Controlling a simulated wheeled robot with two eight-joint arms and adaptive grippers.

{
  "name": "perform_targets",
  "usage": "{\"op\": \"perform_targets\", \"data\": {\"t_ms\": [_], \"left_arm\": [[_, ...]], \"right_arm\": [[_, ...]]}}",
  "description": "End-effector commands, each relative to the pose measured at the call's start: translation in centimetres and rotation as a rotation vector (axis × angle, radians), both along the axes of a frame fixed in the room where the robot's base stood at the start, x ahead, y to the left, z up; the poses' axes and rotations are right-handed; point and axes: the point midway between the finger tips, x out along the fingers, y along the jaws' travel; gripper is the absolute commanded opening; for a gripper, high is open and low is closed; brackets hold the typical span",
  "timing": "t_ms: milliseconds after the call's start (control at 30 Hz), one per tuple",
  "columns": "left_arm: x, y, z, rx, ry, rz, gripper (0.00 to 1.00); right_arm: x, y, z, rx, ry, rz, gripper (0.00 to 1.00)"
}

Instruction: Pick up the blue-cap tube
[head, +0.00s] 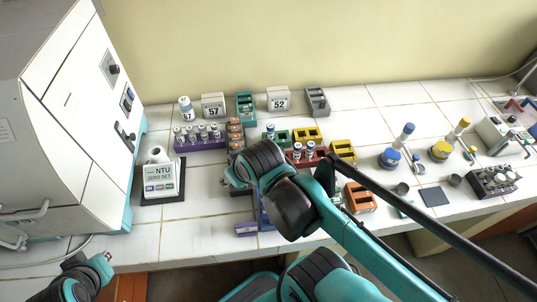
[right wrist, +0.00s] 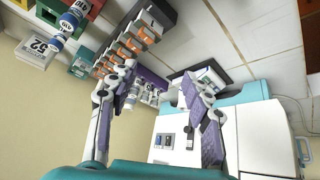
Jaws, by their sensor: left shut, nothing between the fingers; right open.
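Several small white-labelled tubes stand in a purple rack (head: 186,145) at the back left of the bench. One tube (head: 270,131) stands in a green rack, and two (head: 297,151) stand in a red rack. Cap colours are too small to tell apart surely. In the right wrist view a tube with blue print (right wrist: 68,24) shows at top left. My right gripper (right wrist: 158,78) is open and empty, with the purple rack (right wrist: 151,82) beyond its fingers; in the head view my arm mostly hides it. My left gripper (head: 104,259) is shut and empty, low at left, off the bench.
A large white incubator (head: 75,110) stands at left, beside an NTU meter (head: 160,178). An orange rack column (head: 235,133) stands right of the purple rack. Yellow racks (head: 343,150), an orange rack (head: 360,198) and flasks (head: 390,157) lie to the right.

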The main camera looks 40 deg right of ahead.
Motion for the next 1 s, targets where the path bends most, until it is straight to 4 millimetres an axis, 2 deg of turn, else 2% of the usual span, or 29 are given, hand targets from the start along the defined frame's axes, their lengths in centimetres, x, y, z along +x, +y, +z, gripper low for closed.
{"op": "perform_targets", "data": {"t_ms": [367, 533, 800, 1000], "left_arm": [[0.0, 0.0, 2.4, 0.0, 0.0, 0.0, 0.0], [0.0, 0.0, 4.4, 0.0, 0.0, 0.0, 0.0], [0.0, 0.0, 7.1, 0.0, 0.0, 0.0, 0.0], [0.0, 0.0, 7.6, 0.0, 0.0, 0.0, 0.0]], "right_arm": [[2.8, -3.8, 1.6, -0.127, 0.16, 0.169, 0.49], [5.0, -7.4, 1.8, -0.19, 0.295, 0.33, 0.49], [7.2, -13.9, -0.4, -0.211, 0.489, 0.637, 0.49], [7.4, -15.8, -1.9, -0.198, 0.536, 0.75, 0.49]]}}
